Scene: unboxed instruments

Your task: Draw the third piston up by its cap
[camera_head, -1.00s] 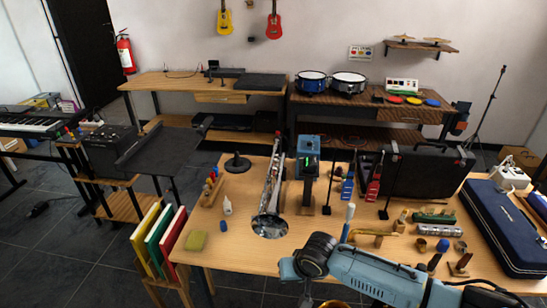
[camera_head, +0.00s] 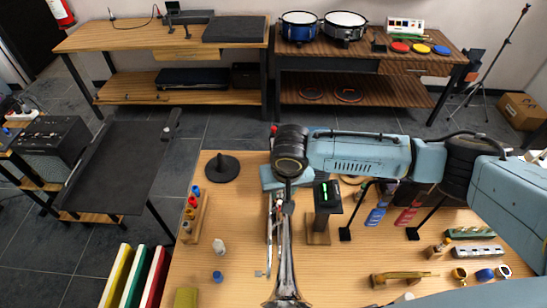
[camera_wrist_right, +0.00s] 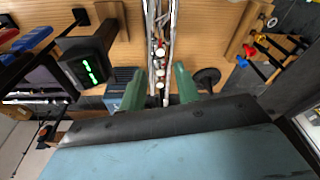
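The silver trumpet (camera_head: 284,262) lies lengthwise on the wooden table, its bell toward the front edge in the head view. My right gripper (camera_head: 287,200) points down over its valve section, which the wrist hides there. In the right wrist view the green fingers of the gripper (camera_wrist_right: 158,85) are apart, one on each side of the trumpet (camera_wrist_right: 159,25). Small pale piston caps (camera_wrist_right: 160,52) show in a row along it, between and just beyond the fingers. I cannot tell which is the third, or whether a finger touches one. My left gripper is not in view.
A dark device with a green display (camera_head: 328,196) stands close to the trumpet's right. A rack of coloured bottles (camera_head: 194,216) and a round black base (camera_head: 221,167) are to its left. Several small brass and silver parts crowd the table's right side.

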